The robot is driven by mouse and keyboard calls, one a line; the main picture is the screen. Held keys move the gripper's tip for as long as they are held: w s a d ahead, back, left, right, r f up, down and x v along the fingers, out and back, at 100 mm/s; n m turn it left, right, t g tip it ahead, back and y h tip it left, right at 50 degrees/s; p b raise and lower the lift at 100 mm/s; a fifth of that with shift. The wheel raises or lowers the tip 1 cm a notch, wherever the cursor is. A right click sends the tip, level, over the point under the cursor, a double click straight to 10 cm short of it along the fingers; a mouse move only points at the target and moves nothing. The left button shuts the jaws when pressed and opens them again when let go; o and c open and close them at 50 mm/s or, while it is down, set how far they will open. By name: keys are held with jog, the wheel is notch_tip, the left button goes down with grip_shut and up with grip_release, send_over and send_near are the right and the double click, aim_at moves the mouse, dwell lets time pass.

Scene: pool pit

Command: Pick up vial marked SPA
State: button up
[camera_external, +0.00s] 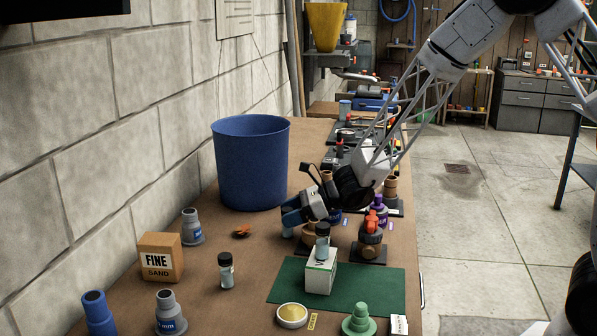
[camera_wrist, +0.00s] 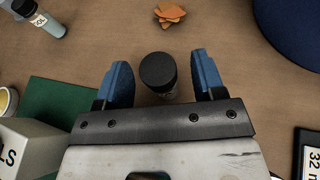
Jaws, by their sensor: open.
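A dark-capped vial (camera_wrist: 158,72) stands between the two blue fingers of my gripper (camera_wrist: 160,85) in the wrist view, seen almost from above. The fingers are open, with a gap on each side. Its label is hidden. A third vial (camera_external: 322,243) stands on a white box (camera_external: 320,274). I cannot read SPA on any of them.
A blue bin (camera_external: 251,165) stands behind my gripper. An orange scrap (camera_external: 241,231) lies to its left. A sand box (camera_external: 161,257) and grey fittings are farther left. A green mat (camera_external: 375,288) lies in front. An orange-topped part (camera_external: 371,235) stands to the right.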

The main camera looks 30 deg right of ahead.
jog(key=shift+c, duration=0.2)
jog(key=c, duration=1)
jog(key=shift+o, duration=0.2)
jog(key=shift+r, duration=0.15)
jog(key=shift+r, duration=4.9)
